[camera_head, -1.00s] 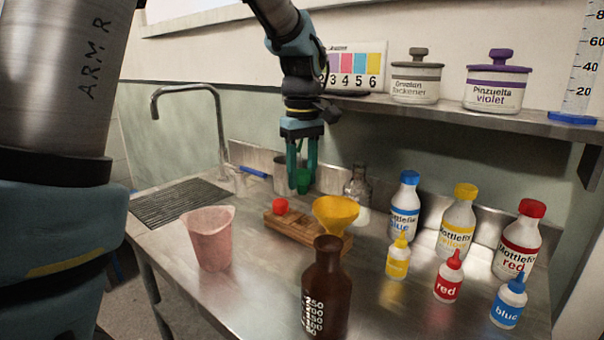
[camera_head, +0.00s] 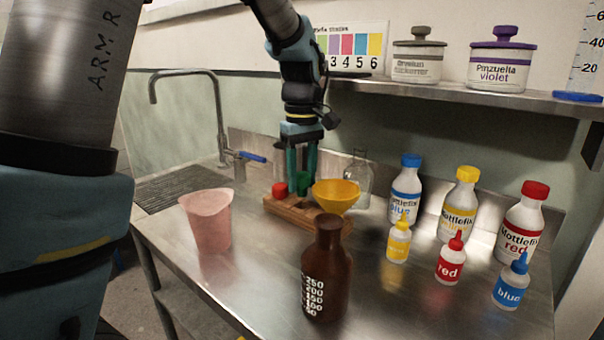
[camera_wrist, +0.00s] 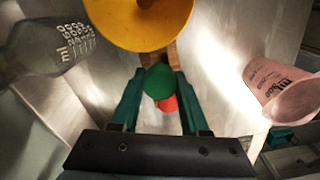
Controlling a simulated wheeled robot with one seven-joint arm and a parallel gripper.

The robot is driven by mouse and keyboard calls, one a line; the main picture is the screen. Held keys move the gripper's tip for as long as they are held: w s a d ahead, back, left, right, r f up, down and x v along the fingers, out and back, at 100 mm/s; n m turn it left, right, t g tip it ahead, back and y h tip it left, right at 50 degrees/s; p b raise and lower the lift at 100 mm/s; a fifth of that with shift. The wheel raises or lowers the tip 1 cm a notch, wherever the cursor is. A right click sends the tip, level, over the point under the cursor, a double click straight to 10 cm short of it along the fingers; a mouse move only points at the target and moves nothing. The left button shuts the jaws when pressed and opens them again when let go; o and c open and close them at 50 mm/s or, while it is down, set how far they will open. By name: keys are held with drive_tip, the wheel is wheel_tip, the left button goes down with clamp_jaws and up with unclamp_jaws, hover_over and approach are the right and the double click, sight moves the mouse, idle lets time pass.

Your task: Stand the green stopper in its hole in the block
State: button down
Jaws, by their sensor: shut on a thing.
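The green stopper (camera_head: 303,180) is between the fingers of my gripper (camera_head: 302,174), low over the wooden block. It also shows in the wrist view (camera_wrist: 158,82), held between the fingertips. The wooden block (camera_head: 289,210) lies on the steel counter; a red stopper (camera_head: 279,189) stands at its left end. A yellow funnel (camera_head: 336,196) is at its right end and hides part of it. The hole under the green stopper is hidden, so I cannot tell whether the stopper's lower end is in it.
A brown bottle (camera_head: 327,270) stands in front, a pink beaker (camera_head: 209,222) to the left. A clear glass flask (camera_head: 357,182) stands behind the funnel. Several blue, yellow and red bottles (camera_head: 459,205) fill the right side. A shelf (camera_head: 440,93) runs along the wall above.

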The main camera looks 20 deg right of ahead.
sight(302, 196)
drive_tip(key=shift+f+b, duration=0.7)
drive_tip(key=shift+f, duration=1.35)
drive_tip(key=shift+c, duration=1.6)
unclamp_jaws()
drive_tip(key=shift+f, duration=0.1)
wheel_tip(302, 196, up, 11)
drive_tip(key=shift+r+b, duration=0.1)
drive_tip(key=shift+b, duration=0.2)
